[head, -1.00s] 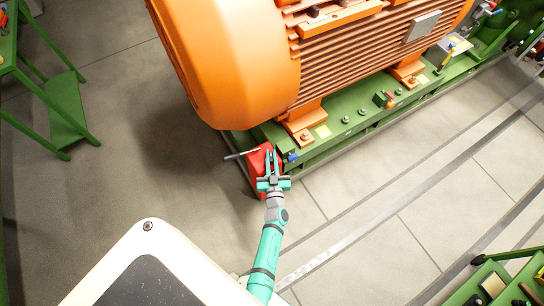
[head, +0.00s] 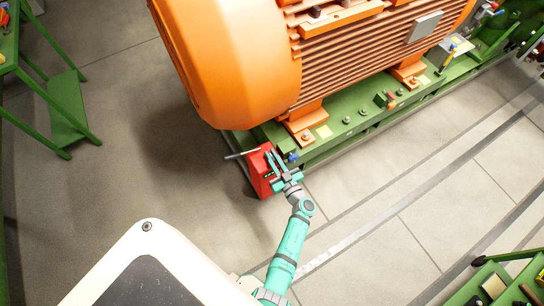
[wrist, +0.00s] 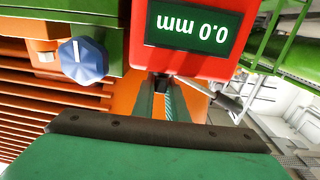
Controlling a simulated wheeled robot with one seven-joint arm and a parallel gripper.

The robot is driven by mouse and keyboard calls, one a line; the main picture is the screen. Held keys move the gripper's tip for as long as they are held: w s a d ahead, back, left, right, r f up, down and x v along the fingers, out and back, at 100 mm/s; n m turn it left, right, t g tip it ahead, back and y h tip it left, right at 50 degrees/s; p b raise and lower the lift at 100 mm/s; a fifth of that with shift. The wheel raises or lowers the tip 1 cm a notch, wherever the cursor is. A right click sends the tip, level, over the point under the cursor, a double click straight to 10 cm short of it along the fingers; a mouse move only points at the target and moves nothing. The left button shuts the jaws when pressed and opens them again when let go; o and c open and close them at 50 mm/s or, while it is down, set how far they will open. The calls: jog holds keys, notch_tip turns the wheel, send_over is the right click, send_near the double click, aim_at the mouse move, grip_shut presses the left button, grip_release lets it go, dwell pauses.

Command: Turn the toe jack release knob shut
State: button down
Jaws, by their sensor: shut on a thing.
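The red toe jack (head: 259,172) stands at the corner of the green base, below the orange motor. In the wrist view the jack (wrist: 225,68) fills the top middle, its display (wrist: 193,27) reading 0.0 mm upside down. My gripper (head: 271,156) reaches the jack; its fingers (wrist: 165,92) are close together at the jack's edge. They are shut on a small dark part, which I take for the release knob (wrist: 160,82), mostly hidden between the fingertips. A blue knob (wrist: 83,60) with a white pointer sits apart, on the green base.
A metal lever (head: 241,154) sticks out from the jack; it also shows in the wrist view (wrist: 226,102), close beside the fingers. The orange motor (head: 235,60) rises behind. A green stand (head: 68,115) is at left, a green cart (head: 490,285) at lower right. The floor between is clear.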

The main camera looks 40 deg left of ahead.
jog(key=shift+n+g, duration=0.3)
jog(key=shift+g, duration=0.1)
jog(key=c, duration=1.8)
grip_release()
jog(key=shift+o, duration=0.2)
jog(key=v, duration=1.1)
jog(key=shift+f, duration=0.15)
jog(key=shift+w+a, duration=0.1)
jog(key=shift+w, duration=0.05)
